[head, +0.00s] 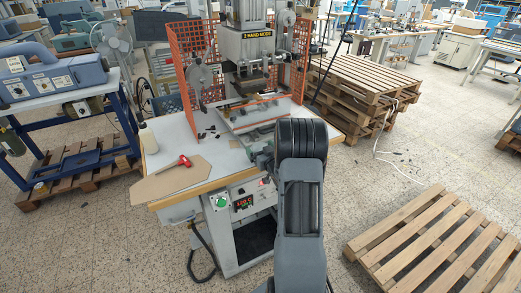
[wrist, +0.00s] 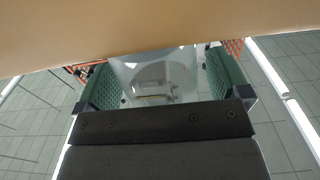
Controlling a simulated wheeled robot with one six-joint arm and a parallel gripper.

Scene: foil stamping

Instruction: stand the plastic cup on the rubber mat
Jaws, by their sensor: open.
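In the head view my arm reaches toward the front of the stamping table, and its thick dark link hides my gripper. In the wrist view my gripper (wrist: 163,82) is open, with a green pad on each side. A pale, greyish-white shape (wrist: 153,70) shows between the pads; I cannot tell if it is the plastic cup or part of the machine behind, nor if a pad touches it. A tan board (head: 172,181) lies at the table's front left with a red-handled tool (head: 176,162) on it. I cannot make out the rubber mat for certain.
The press (head: 247,55) stands on the white table (head: 205,150) between orange mesh guards (head: 190,65). A pale bottle-like container (head: 148,140) is at the table's left edge. Stacked pallets (head: 360,85) stand behind right; another pallet (head: 435,240) lies front right. A tan surface (wrist: 150,25) fills the wrist view's top.

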